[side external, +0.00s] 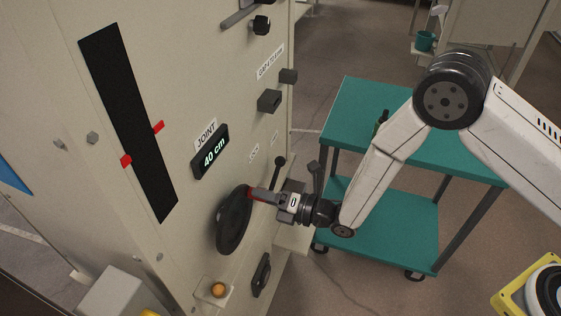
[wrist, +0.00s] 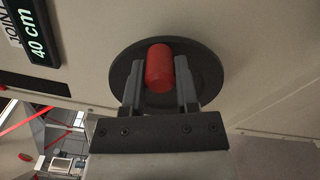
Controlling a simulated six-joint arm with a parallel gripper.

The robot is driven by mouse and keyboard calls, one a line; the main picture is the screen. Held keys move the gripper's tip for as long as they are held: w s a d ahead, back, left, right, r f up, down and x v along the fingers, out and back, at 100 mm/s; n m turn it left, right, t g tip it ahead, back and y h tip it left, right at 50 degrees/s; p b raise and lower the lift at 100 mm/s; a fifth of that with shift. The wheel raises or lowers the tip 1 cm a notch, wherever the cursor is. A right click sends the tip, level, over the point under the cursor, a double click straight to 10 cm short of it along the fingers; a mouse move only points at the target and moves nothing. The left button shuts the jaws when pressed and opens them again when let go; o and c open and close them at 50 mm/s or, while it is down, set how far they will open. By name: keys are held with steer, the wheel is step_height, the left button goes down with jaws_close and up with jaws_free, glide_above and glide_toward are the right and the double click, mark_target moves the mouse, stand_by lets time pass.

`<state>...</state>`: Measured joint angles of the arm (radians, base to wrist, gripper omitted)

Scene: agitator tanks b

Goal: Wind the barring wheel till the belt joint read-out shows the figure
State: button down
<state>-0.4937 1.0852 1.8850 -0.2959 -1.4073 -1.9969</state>
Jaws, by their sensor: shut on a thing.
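The black barring wheel (side external: 233,220) is mounted on the beige panel in the side view, below the joint read-out (side external: 210,152). The read-out shows "40 cm"; it also shows in the wrist view (wrist: 37,35). The wheel has a red handle (wrist: 159,68) near its rim, on the upper right part in the side view. My gripper (side external: 262,194) is shut on this red handle, with one finger on each side of it in the wrist view. In the wrist view the wheel (wrist: 205,70) is partly hidden behind my fingers and the handle.
A dark vertical slot (side external: 128,120) with red markers runs down the panel left of the read-out. Dark knobs (side external: 269,100) and a small lever (side external: 279,162) stick out near the wheel. An orange button (side external: 218,290) sits below it. A teal trolley (side external: 350,105) stands behind my arm.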

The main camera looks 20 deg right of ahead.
mark_target(240, 195)
steer(key=shift+s+a+r+n, duration=0.2)
steer(key=shift+r+n, duration=0.1)
steer(key=shift+n, duration=0.4)
steer(key=shift+s+a+r+n, duration=0.2)
steer(key=shift+r+n, duration=0.15)
steer(key=shift+n, duration=0.35)
steer(key=shift+s+a+r+n, duration=0.2)
steer(key=shift+r+n, duration=0.1)
steer(key=shift+n, duration=0.4)
steer(key=shift+s+a+r+n, duration=0.2)
steer(key=shift+s+a+n, duration=0.05)
steer(key=shift+n, duration=0.55)
steer(key=shift+s+a+r+n, duration=0.2)
steer(key=shift+s+a+n, duration=0.1)
steer(key=shift+n, duration=0.5)
steer(key=shift+s+a+r+n, duration=0.2)
steer(key=shift+s+n, duration=0.05)
steer(key=shift+n, duration=0.55)
steer(key=shift+c, duration=1.4)
jaws_free()
steer(key=shift+w, duration=0.1)
